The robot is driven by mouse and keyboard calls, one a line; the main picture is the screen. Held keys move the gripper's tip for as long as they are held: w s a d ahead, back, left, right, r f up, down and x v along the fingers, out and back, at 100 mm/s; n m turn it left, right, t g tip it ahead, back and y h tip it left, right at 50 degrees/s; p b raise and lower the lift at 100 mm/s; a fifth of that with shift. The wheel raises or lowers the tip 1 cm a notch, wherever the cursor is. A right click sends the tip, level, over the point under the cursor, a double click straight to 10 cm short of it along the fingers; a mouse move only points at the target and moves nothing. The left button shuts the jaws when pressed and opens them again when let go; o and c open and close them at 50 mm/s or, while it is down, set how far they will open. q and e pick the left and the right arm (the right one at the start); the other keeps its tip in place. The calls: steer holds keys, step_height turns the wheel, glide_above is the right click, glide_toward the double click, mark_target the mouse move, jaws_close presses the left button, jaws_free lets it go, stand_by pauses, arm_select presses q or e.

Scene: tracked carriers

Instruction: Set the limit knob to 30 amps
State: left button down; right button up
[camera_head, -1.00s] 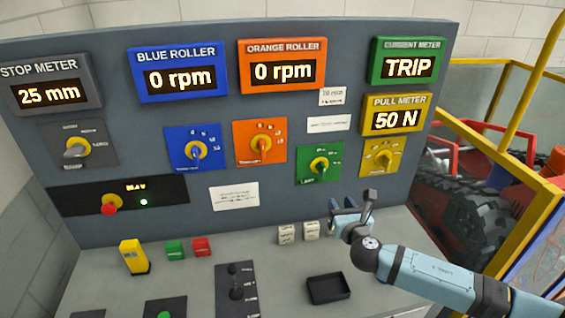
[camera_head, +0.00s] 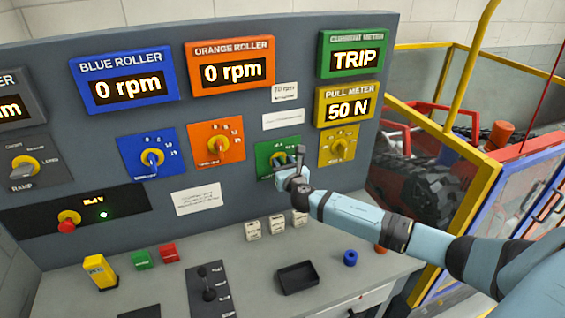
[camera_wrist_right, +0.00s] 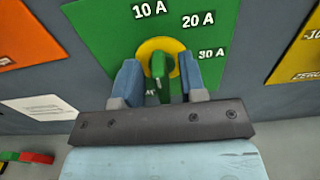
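The green limit panel (camera_head: 264,158) is on the console's upright face. In the right wrist view its knob has a green handle (camera_wrist_right: 161,72) on a yellow disc (camera_wrist_right: 146,48). The marks 10 A, 20 A and 30 A run from above the disc round to its right. My right gripper (camera_wrist_right: 158,84) is open, with one blue finger on each side of the handle and small gaps visible. In the head view the right gripper (camera_head: 290,164) covers part of the panel. The current meter (camera_head: 354,54) reads TRIP. My left gripper is out of view.
The yellow pull panel (camera_head: 339,145) is close on the right and the orange roller panel (camera_head: 216,143) on the left. Below, the desk holds a black tray (camera_head: 297,279), a blue ring-like piece (camera_head: 350,258) and several pale blocks (camera_head: 252,230).

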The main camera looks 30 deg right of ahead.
steer(key=shift+w, duration=0.15)
jaws_close()
